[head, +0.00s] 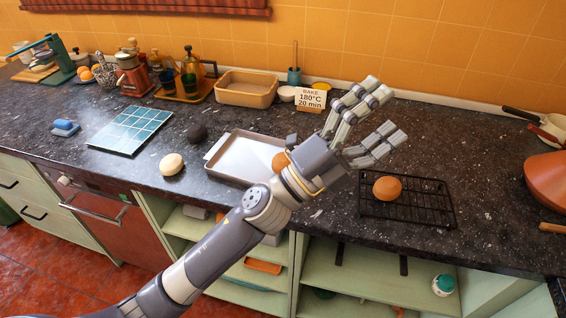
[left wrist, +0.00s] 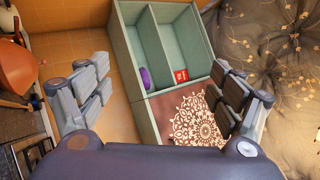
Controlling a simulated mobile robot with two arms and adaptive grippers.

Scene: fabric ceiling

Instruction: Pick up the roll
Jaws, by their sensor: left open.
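A brown roll (head: 387,188) sits on the black wire rack (head: 432,210) at the right of the counter. A second orange-brown roll (head: 281,160) lies on the metal baking tray (head: 238,150), partly hidden behind my left wrist. A pale round bun (head: 172,164) and a dark round one (head: 197,132) lie left of the tray. My left gripper (head: 383,112) is open and empty, raised above the counter, with its fingers pointing up and right, clear of the rolls. Its spread fingers (left wrist: 157,72) also show in the left wrist view, with no roll between them. My right gripper is not in view.
A sign reading "BAKE 180°C 20 min" (head: 311,98) stands behind the gripper. A wooden box (head: 246,88) is at the back, a teal tiled board (head: 130,128) at left, an orange bowl (head: 547,183) at far right. The left wrist view shows a green shelf unit (left wrist: 130,50).

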